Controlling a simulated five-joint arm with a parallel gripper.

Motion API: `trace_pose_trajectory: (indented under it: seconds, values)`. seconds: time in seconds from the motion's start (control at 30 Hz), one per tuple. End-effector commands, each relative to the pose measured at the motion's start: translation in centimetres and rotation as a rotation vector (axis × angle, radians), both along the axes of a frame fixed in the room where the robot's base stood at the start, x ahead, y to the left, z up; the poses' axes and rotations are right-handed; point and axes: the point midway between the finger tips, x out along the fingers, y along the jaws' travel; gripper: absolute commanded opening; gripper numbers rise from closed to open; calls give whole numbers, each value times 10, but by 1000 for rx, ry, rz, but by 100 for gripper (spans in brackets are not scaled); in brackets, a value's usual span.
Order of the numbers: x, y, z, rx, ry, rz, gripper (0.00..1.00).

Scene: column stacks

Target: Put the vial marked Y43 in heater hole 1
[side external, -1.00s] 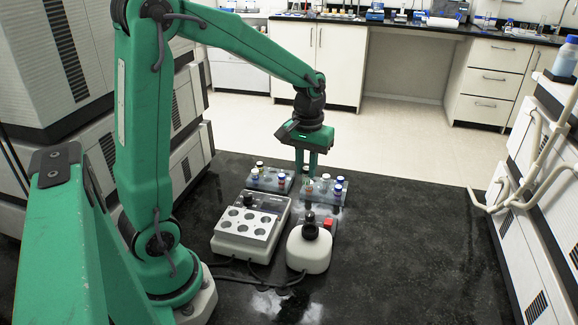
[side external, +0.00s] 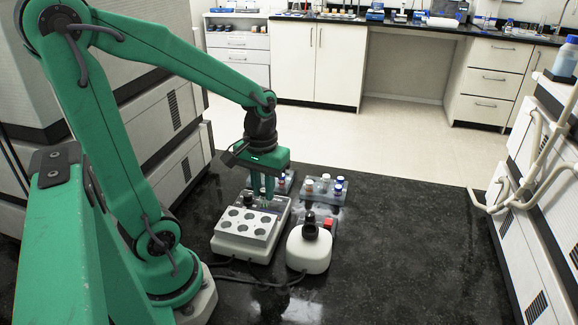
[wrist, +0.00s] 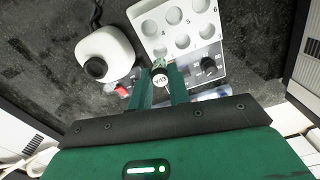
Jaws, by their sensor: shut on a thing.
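My gripper (side external: 264,190) is shut on a vial marked Y43 (wrist: 160,80). The heater's white block (wrist: 150,12) has several round holes with small printed numbers. The vial is beside the block's near edge in the wrist view; its height above the heater is hard to tell.
A rack (side external: 335,198) with several capped vials stands behind to the right. Another rack is partly hidden behind my gripper. A white bottle-shaped device (side external: 308,252) with a black top stands right of the heater, near a red part (side external: 328,224). The black bench at right is clear.

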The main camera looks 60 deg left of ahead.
Motion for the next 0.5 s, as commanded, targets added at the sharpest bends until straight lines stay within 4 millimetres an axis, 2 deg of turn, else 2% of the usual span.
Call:
trace_pose_trajectory:
  seconds: [0.5]
  values:
    - [0,0,-22,-1,3,0,0]
